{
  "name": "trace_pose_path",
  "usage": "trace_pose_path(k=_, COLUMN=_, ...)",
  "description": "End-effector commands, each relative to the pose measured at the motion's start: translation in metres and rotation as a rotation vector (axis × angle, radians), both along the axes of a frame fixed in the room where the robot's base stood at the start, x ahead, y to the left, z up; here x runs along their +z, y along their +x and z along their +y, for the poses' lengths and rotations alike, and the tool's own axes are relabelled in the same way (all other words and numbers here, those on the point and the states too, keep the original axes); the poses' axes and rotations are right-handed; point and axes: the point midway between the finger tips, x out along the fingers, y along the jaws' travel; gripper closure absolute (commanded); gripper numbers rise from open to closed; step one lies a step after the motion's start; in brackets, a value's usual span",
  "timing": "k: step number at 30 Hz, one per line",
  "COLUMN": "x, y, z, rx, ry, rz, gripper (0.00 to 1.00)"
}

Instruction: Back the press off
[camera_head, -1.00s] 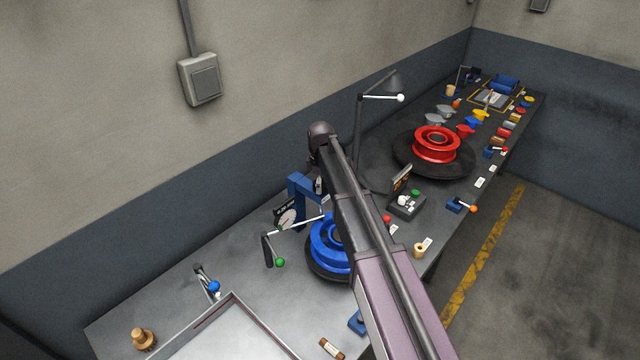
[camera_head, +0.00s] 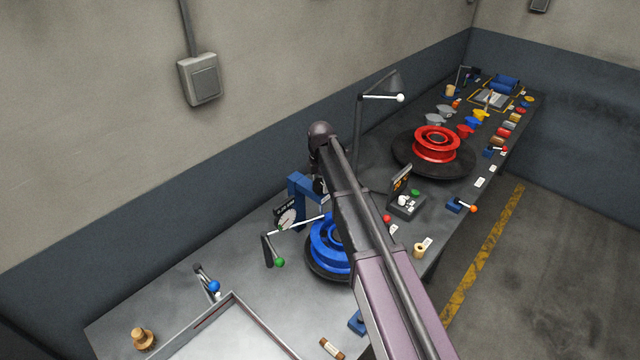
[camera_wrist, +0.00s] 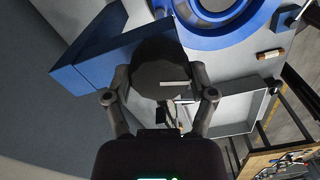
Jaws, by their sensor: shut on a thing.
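The blue press frame (camera_head: 304,188) stands at the bench's wall side, beside the blue wheel rim (camera_head: 326,243) on its black tyre. Its blue arm (camera_wrist: 95,62) fills the left of the wrist view. A dark round knob (camera_wrist: 160,68) with a pale line across it sits at the press. My gripper (camera_wrist: 162,93) is shut on this knob, one finger on each side. In the head view my arm hides the gripper and part of the rim. The blue rim (camera_wrist: 212,28) shows at the top of the wrist view.
A dial gauge (camera_head: 288,217) stands by the press. A lever with a green ball (camera_head: 280,262) stands left of the rim. A metal tray (camera_head: 235,298) lies in front. A red rim (camera_head: 436,145), a lamp (camera_head: 380,88) and a control box (camera_head: 408,206) lie further along.

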Motion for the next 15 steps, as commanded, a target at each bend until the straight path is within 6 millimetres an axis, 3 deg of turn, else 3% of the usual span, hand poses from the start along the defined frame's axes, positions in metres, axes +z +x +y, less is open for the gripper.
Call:
trace_pose_path(k=13, x=-0.0002, y=0.0002, z=-0.0008, rx=0.015, ry=-0.003, rz=-0.001, gripper=0.75)
trace_pose_path(k=14, x=-0.0001, y=0.0002, z=-0.0008, rx=0.014, ry=-0.003, rz=-0.001, gripper=0.25)
trace_pose_path(k=15, x=-0.0001, y=0.0003, z=-0.0008, rx=0.014, ry=-0.002, rz=0.000, gripper=0.13)
